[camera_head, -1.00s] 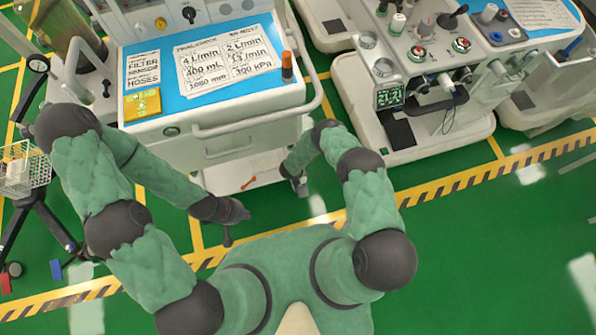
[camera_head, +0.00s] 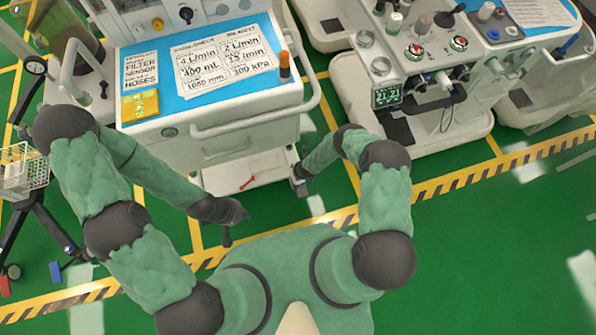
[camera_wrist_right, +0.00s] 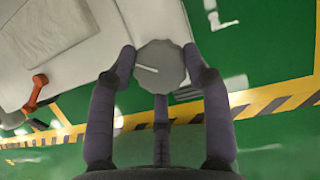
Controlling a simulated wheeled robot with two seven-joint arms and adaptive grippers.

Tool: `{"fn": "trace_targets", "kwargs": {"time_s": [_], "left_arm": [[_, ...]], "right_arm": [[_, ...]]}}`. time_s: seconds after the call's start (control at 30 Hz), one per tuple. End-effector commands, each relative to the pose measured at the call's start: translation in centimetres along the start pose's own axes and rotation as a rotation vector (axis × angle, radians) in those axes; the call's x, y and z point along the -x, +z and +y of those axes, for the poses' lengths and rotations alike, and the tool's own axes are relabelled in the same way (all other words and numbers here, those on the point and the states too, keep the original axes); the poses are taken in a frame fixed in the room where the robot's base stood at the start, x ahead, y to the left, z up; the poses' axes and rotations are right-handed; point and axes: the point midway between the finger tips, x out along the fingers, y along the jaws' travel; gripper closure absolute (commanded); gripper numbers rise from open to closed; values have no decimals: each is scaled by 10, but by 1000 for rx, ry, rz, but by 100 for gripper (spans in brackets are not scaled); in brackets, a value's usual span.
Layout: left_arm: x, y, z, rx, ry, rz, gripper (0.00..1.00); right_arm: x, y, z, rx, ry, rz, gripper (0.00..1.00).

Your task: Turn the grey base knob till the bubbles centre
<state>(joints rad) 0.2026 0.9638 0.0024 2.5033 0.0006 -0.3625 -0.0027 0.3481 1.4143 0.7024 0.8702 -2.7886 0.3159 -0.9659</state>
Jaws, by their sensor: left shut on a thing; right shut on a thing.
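The grey base knob (camera_wrist_right: 160,68) shows in the right wrist view, round and faceted, with a pale line across its face. My right gripper (camera_wrist_right: 160,72) is shut around it, a finger at its left and right sides and a third finger below. In the head view this gripper (camera_head: 300,174) is low at the cart's right front base corner, where the knob cannot be made out. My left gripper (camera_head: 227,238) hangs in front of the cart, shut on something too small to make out. No bubbles can be made out.
The white cart (camera_head: 240,140) has a blue top with cards, a yellow block (camera_head: 140,105) and an orange-capped marker (camera_head: 284,66). An orange-red tool (camera_head: 247,183) lies on its base. A second machine (camera_head: 400,130) stands right. Green floor in front is clear.

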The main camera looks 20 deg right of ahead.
Motion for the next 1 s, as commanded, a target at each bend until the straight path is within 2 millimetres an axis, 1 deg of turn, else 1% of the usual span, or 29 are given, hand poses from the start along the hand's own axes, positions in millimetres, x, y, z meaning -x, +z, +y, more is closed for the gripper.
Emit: {"fn": "trace_targets", "kwargs": {"time_s": [0.03, 0.77, 1.0], "left_arm": [[0, 0, 0, 0, 0, 0, 100], [0, 0, 0, 0, 0, 0, 100], [0, 0, 0, 0, 0, 0, 100]], "right_arm": [[1, 11, -10, 22, -6, -19, 83], [1, 12, -8, 361, 135, -14, 83], [1, 13, -9, 520, 198, -14, 83]]}}
